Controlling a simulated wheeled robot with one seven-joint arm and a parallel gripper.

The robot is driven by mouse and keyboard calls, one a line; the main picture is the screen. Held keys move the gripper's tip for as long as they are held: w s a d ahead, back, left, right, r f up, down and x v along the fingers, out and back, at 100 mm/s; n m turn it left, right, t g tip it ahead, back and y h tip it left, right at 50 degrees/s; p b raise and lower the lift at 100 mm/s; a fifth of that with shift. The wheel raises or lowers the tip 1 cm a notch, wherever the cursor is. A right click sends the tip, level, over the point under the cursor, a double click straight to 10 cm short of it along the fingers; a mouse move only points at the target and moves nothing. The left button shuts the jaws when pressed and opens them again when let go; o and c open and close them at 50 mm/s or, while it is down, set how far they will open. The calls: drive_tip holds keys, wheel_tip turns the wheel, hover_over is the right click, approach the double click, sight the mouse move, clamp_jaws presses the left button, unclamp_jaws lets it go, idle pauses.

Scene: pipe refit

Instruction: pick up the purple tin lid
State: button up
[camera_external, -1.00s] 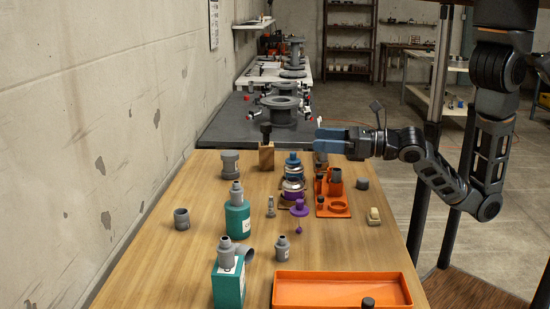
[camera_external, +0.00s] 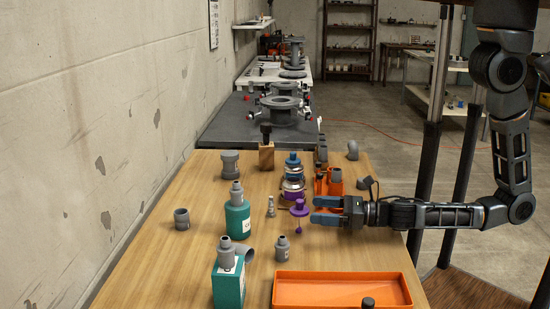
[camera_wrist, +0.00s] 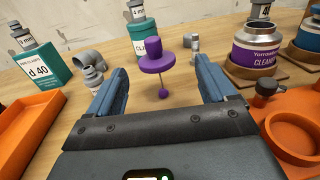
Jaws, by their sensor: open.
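The purple tin lid (camera_external: 299,208) is a flat disc with a raised knob on top and a small purple ball (camera_external: 299,231) below it. It stands in the middle of the wooden table. In the wrist view the lid (camera_wrist: 159,62) shows ahead, between the two blue fingers and slightly beyond their tips. My gripper (camera_external: 314,209) is open and empty, low over the table, just right of the lid. In the wrist view my gripper (camera_wrist: 158,68) has its fingers spread to either side of the lid. Whether a finger touches it I cannot tell.
A purple-labelled tin (camera_wrist: 256,47) stands right of the lid in the wrist view. An orange holder (camera_wrist: 292,140) is close to the right finger. Teal bottles (camera_external: 238,220) stand to the left. An orange tray (camera_external: 342,290) lies at the front. Grey fittings (camera_external: 282,248) are near.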

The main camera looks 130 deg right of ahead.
sight(293, 208)
drive_tip(key=shift+w+p+x, duration=0.25)
drive_tip(key=shift+p+x, duration=0.65)
drive_tip(key=shift+x, duration=3)
drive_tip(key=shift+a, duration=0.15)
drive_tip(key=c, duration=1.1)
